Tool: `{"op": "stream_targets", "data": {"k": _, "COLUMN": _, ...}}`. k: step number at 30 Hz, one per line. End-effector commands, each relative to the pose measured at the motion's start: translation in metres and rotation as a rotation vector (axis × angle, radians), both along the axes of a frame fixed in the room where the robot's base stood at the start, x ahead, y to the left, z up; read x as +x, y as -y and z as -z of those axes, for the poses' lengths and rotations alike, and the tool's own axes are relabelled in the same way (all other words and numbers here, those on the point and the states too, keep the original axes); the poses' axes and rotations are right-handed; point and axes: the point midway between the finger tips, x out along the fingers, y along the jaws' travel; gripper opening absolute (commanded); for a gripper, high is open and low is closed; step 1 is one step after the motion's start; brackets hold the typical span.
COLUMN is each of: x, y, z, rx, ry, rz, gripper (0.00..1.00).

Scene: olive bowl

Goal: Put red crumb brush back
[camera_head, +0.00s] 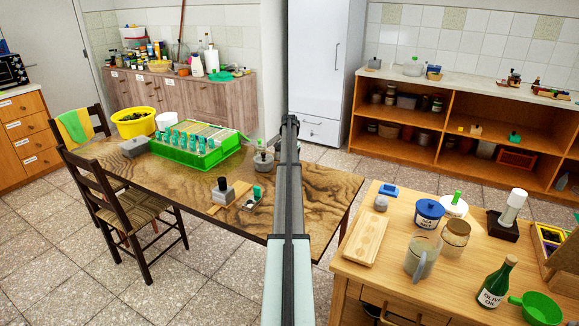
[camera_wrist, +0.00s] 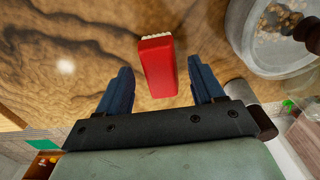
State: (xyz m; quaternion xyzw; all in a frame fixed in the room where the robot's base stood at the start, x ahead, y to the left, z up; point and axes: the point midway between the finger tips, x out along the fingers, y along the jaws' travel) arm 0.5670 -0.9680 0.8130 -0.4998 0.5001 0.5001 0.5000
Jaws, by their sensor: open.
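The red crumb brush (camera_wrist: 160,68) is in the middle of the wrist view, with pale bristles at its far end, over the brown wood-grain table (camera_wrist: 60,40). My gripper (camera_wrist: 160,72) is open, with one dark blue finger on each side of the brush. I see a gap on both sides, so the fingers do not grip it. I cannot tell how far below the fingertips it lies. In the head view my arm covers the middle of the picture. The brush and my fingertips do not show there.
A clear glass container (camera_wrist: 275,35) with small tan pieces stands close to the right finger. The head view shows the wooden table (camera_head: 325,190), a green tray (camera_head: 190,158) with teal items, and a yellow bowl (camera_head: 133,125). A counter with jars (camera_head: 455,240) stands at front right.

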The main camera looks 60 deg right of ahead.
Motion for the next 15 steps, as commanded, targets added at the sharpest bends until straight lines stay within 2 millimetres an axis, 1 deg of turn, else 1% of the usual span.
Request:
{"op": "stream_targets", "data": {"k": 1, "x": 0.0, "y": 0.0, "z": -0.01, "rx": -0.002, "ry": 0.001, "rz": 0.0, "gripper": 0.67}}
{"op": "stream_targets", "data": {"k": 3, "x": 0.0, "y": 0.001, "z": -0.024, "rx": -0.002, "ry": 0.001, "rz": 0.0, "gripper": 0.67}}
{"op": "stream_targets", "data": {"k": 9, "x": 0.0, "y": 0.001, "z": -0.061, "rx": -0.002, "ry": 0.001, "rz": 0.0, "gripper": 0.67}}
{"op": "stream_targets", "data": {"k": 15, "x": 0.0, "y": 0.001, "z": -0.085, "rx": -0.001, "ry": 0.001, "rz": 0.0, "gripper": 0.67}}
